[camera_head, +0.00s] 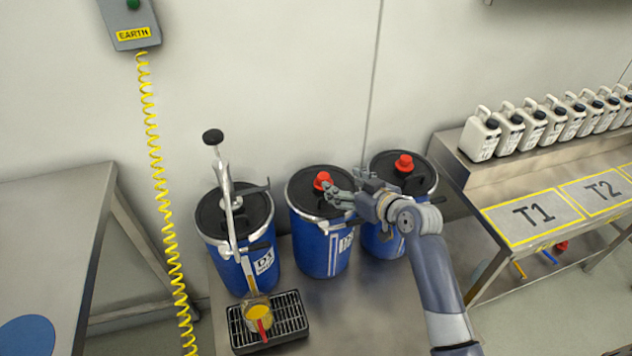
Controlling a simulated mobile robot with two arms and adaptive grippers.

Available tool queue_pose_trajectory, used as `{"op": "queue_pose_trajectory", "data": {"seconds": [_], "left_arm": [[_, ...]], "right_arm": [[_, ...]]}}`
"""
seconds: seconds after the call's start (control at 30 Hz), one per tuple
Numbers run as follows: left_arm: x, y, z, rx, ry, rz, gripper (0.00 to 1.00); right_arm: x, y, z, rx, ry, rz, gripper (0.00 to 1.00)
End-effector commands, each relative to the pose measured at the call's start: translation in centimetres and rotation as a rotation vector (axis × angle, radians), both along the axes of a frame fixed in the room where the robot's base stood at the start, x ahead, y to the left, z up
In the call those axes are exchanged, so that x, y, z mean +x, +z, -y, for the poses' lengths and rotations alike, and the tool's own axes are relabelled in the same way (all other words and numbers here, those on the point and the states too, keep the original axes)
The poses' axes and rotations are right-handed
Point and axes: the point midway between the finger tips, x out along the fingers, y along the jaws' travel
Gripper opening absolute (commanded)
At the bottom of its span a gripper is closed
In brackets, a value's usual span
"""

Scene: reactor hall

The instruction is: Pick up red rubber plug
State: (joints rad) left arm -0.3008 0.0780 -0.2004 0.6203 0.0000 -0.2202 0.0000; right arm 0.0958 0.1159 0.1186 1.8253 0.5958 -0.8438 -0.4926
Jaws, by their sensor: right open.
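One red rubber plug (322,180) sits on the black lid of the middle blue drum (325,252). Another red plug (404,162) sits on the lid of the right blue drum (383,243). My right gripper (330,194) reaches in from the right over the middle drum. Its fingers are open and lie close beside the middle plug. I cannot tell whether they touch it. The gripper and wrist hide part of the middle lid and the front of the right drum. My left gripper is not in view.
The left drum (250,272) carries a tall hand pump (228,195). A yellow container (259,317) stands on a black drip tray (288,312) in front. Several white jerrycans (535,123) line the right bench (470,183). A coiled yellow earth cable (160,190) hangs at left.

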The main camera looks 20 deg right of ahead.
Motion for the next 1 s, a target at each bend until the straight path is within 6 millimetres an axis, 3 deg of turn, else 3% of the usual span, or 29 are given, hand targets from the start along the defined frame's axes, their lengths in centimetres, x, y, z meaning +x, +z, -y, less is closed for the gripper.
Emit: {"op": "queue_pose_trajectory", "data": {"seconds": [0.1,0.43,0.7,1.0], "left_arm": [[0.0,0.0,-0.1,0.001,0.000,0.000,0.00],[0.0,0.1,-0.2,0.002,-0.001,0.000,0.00],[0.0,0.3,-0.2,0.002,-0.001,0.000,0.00],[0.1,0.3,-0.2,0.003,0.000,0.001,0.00]], "right_arm": [[1.6,-0.6,-0.5,0.002,0.000,0.000,0.67],[3.4,-1.5,-1.4,0.003,0.000,-0.001,0.67],[6.3,-2.9,-2.6,0.002,-0.001,0.000,0.67],[7.1,-3.3,-2.8,0.001,-0.001,0.000,0.67]]}}
